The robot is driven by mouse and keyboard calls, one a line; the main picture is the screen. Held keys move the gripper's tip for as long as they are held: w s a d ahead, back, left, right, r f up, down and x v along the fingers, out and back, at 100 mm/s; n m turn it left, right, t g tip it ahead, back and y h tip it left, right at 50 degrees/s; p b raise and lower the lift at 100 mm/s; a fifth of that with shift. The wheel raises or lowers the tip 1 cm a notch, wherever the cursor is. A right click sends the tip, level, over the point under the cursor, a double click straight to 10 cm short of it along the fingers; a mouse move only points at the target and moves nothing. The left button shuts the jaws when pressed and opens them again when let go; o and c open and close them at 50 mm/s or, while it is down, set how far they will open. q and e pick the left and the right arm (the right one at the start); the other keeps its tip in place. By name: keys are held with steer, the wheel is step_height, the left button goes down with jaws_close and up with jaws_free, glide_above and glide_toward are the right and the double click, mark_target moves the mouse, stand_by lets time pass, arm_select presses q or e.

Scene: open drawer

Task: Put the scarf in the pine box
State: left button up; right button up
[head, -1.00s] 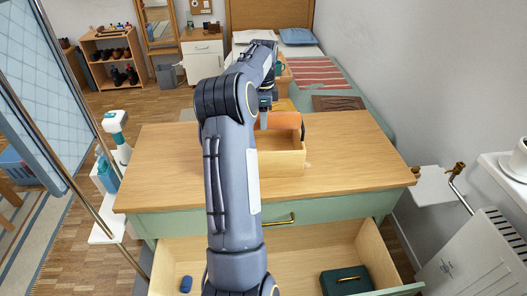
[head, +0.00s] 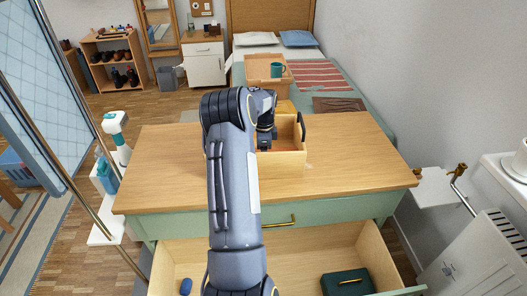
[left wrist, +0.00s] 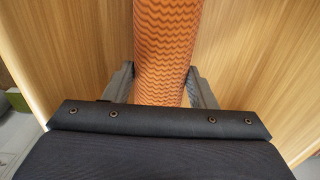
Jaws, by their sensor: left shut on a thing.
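The pine box (head: 283,167) is an open wooden box on the dresser top. My left gripper (head: 265,144) reaches down inside it, partly hidden by my own arm. The scarf is a rolled orange cloth with a dark wavy pattern; in the left wrist view the scarf (left wrist: 166,45) lies between the two fingers of my left gripper (left wrist: 162,88), which is shut on it. Pale wood surrounds it there. In the head view only a little orange shows low inside the box. Whether the scarf rests on the box floor I cannot tell. My right gripper is not in view.
The dresser top (head: 350,165) is clear on both sides of the box. The drawer below is open, with a dark green case (head: 346,283) and a small blue item (head: 186,286).

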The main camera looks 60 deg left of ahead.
arm_select(q)
steer(key=shift+f, duration=0.15)
steer(key=o, duration=1.1)
